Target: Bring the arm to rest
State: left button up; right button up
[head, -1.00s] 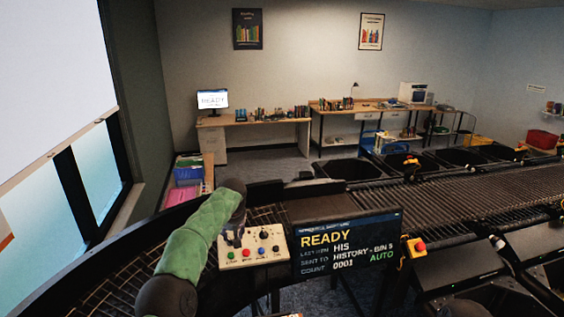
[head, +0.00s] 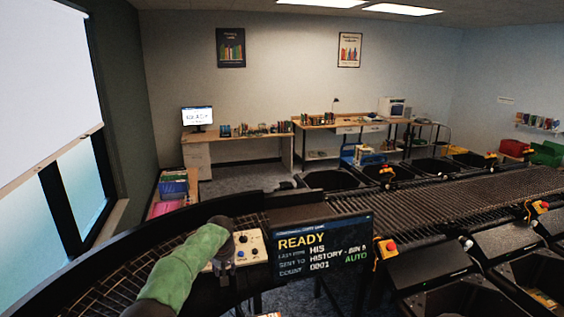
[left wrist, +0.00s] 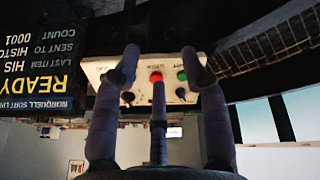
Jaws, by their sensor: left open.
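My left arm, in a green sleeve, comes in from the lower left of the head view. Its dark gripper (head: 222,262) hangs at the left part of a cream control panel (head: 250,248) and hides part of it. In the left wrist view the gripper (left wrist: 161,62) is open with nothing between its fingers. The panel (left wrist: 98,70) lies beyond the fingertips, with a red button (left wrist: 155,77) and a green button (left wrist: 182,75) showing between or beside them. I cannot tell whether a finger touches the panel. My right gripper is not in view.
A display reading READY (head: 322,247) stands right of the panel. The curved conveyor (head: 110,275) runs behind and left of my arm. A roller conveyor (head: 450,205) with black bins and red stop buttons (head: 387,247) extends right. Desks (head: 235,140) stand at the far wall.

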pick_arm(q)
jog(key=s+d+f+m+g+h, duration=0.1)
jog(key=s+d+f, duration=0.1)
jog(key=s+f, duration=0.5)
jog(key=s+d+f+m+h, duration=0.1)
jog(key=s+d+f+m, duration=0.2)
jog(key=f, duration=0.7)
jog(key=s+d+f+g+h, duration=0.1)
jog(key=s+d+f+h, duration=0.1)
jog(key=s+f, duration=0.55)
jog(key=s+d+f+m+g+h, duration=0.1)
jog(key=s+f, duration=0.3)
jog(key=s, duration=1.2)
jog(key=s+d+f+m+g, duration=0.15)
jog(key=s+f, duration=0.25)
jog(key=s, duration=1.2)
notch_tip(320, 180, down, 27)
jog(key=b, duration=2.6)
jog(key=shift+w+d+n+t+b, duration=0.2)
jog(key=shift+w+n+t+b, duration=0.1)
jog(key=shift+n+t+b, duration=0.15)
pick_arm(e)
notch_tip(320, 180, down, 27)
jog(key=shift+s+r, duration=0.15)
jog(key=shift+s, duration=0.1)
pick_arm(q)
jog(key=shift+f, duration=0.1)
jog(key=shift+c, duration=0.5)
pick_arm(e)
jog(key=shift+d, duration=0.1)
